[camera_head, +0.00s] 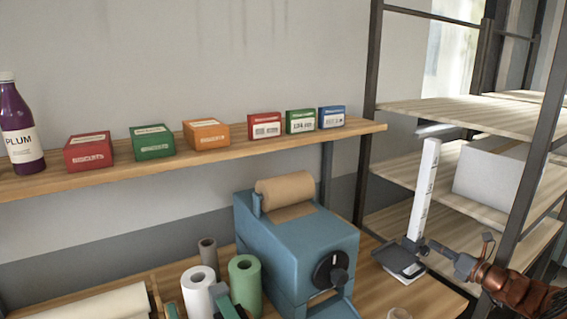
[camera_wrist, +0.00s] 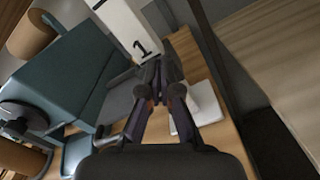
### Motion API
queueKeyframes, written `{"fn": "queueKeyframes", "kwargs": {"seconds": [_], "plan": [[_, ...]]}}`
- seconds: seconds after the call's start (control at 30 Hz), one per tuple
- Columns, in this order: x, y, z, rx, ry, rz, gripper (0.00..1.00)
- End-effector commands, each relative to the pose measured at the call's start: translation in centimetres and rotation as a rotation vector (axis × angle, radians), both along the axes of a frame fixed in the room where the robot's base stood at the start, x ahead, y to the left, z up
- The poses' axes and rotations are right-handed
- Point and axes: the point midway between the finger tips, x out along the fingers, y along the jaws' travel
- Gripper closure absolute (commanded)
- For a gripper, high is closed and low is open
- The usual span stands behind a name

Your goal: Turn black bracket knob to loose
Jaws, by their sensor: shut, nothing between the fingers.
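A white upright post (camera_head: 427,190) with dark marks carries a dark bracket (camera_head: 412,246) low down, above a dark flat base (camera_head: 400,262). The post also shows in the wrist view (camera_wrist: 122,22), with a "1" on it. My gripper (camera_head: 427,246) is shut and empty, its tips close to the bracket from the right; I cannot tell if they touch it. In the wrist view my gripper (camera_wrist: 158,78) covers the area by the post, and no separate bracket knob can be made out. A round black knob (camera_head: 330,272) sits on the front of the blue machine.
The blue machine (camera_head: 290,245) with a brown paper roll (camera_head: 286,190) stands left of the post. A green roll (camera_head: 245,283) and a white roll (camera_head: 198,290) stand further left. A metal-framed rack (camera_head: 465,112) rises behind on the right. A wall shelf (camera_head: 225,150) holds several boxes and a plum bottle.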

Motion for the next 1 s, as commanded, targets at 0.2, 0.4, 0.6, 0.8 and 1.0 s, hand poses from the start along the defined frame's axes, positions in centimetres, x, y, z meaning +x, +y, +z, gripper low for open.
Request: {"fn": "queueKeyframes", "kwargs": {"seconds": [0.2, 0.4, 0.6, 0.8, 1.0], "plan": [[-0.1, 0.4, -0.1, 0.0, 0.005, 0.005, 1.0], [-0.1, 0.3, 0.4, -0.001, 0.003, 0.005, 1.0], [-0.1, -0.1, 0.9, 0.0, 0.002, 0.002, 1.0], [-1.5, -1.0, 1.0, 0.001, 0.0, 0.001, 1.0], [-3.2, -2.0, 1.0, 0.001, 0.001, 0.0, 1.0]]}}
